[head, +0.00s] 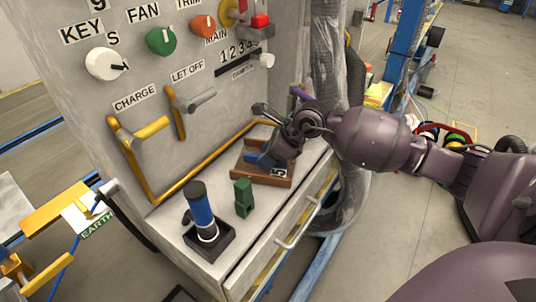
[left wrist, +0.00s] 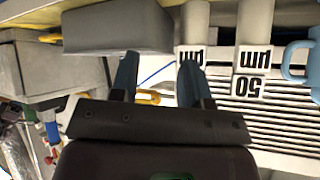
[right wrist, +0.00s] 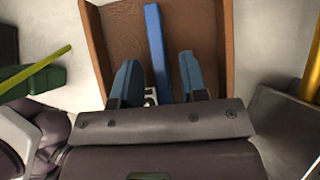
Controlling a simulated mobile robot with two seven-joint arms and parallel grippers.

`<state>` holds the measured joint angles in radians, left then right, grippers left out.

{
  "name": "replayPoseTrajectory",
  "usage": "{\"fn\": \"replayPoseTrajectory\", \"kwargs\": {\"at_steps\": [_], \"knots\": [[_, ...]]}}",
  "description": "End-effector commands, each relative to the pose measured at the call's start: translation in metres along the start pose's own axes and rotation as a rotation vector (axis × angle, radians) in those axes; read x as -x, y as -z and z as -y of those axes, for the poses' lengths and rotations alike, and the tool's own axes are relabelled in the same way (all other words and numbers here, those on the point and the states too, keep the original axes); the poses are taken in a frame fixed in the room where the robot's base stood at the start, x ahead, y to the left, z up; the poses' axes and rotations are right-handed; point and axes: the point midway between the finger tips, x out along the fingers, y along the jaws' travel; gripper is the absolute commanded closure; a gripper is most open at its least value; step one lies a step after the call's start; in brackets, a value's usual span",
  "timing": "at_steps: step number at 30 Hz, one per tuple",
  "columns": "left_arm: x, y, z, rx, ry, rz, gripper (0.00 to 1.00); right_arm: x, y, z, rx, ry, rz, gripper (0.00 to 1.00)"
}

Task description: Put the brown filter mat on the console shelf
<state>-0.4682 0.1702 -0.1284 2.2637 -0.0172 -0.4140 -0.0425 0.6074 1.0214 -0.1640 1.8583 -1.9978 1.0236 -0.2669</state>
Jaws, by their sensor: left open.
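The brown filter mat (head: 262,176) lies flat on the pale console shelf (head: 228,208). It looks like a shallow tray with raised side walls and a label reading 5. In the right wrist view the mat (right wrist: 195,35) has a blue bar (right wrist: 155,45) along its middle. My right gripper (head: 264,158) is over the mat, its fingers (right wrist: 157,75) apart on either side of the bar's line, with visible gaps. Whether the fingertips reach down to the bar is unclear. My left gripper (left wrist: 157,75) is open and empty, outside the head view.
A blue cylinder in a black holder (head: 202,220) and a green block (head: 243,198) stand left of the mat. A yellow rail (head: 200,165) runs along the shelf's back. In the left wrist view are a grey box (left wrist: 115,28), labelled white cylinders (left wrist: 250,60) and a blue mug (left wrist: 300,65).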

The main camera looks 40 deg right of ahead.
Motion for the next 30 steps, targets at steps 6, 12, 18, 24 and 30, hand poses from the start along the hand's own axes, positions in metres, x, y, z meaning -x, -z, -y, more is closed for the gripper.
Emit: {"fn": "replayPoseTrajectory", "kwargs": {"at_steps": [6, 12, 18, 24, 30], "knots": [[0.002, 0.006, 0.002, 0.007, 0.003, -0.012, 0.57, 0.017, -0.003, 0.001, 0.003, 0.005, 0.002, 0.60], [0.005, 0.010, 0.004, 0.030, 0.006, -0.012, 0.57, 0.056, -0.006, 0.001, 0.004, 0.007, 0.005, 0.60], [0.010, 0.001, 0.006, 0.053, 0.010, 0.017, 0.57, 0.093, -0.005, 0.001, 0.003, 0.006, 0.004, 0.60], [0.012, 0.001, 0.007, 0.064, 0.012, 0.022, 0.57, 0.116, -0.003, 0.000, 0.002, 0.003, 0.002, 0.60], [0.012, 0.001, 0.006, 0.068, 0.012, 0.021, 0.57, 0.122, -0.002, 0.000, 0.001, 0.000, 0.000, 0.60]]}}
